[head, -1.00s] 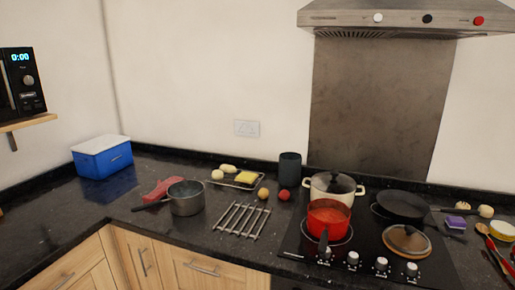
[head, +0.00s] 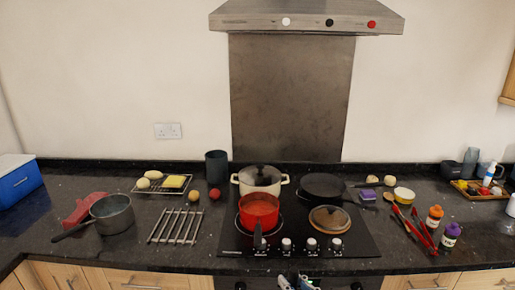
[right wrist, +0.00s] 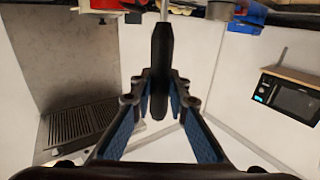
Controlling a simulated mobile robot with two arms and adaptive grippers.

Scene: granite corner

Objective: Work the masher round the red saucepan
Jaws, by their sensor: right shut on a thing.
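The red saucepan (head: 259,212) stands on the front left of the black hob (head: 335,238), its dark handle pointing to the front. Its inside looks red. My right gripper (head: 298,281) shows at the bottom edge of the head view, in front of the hob. In the right wrist view, the right gripper (right wrist: 160,95) is shut on the black handle of the masher (right wrist: 162,50). A pale metal shaft runs from the handle out of the top of that view, so the masher's head is hidden. My left gripper is out of view.
A cream lidded pot (head: 260,181) stands close behind the saucepan. A black frying pan (head: 325,187) and a lidded pan (head: 329,218) are on the right of the hob. A metal rack (head: 176,226) and a grey saucepan (head: 112,213) are to the left. Red utensils (head: 420,228) lie right.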

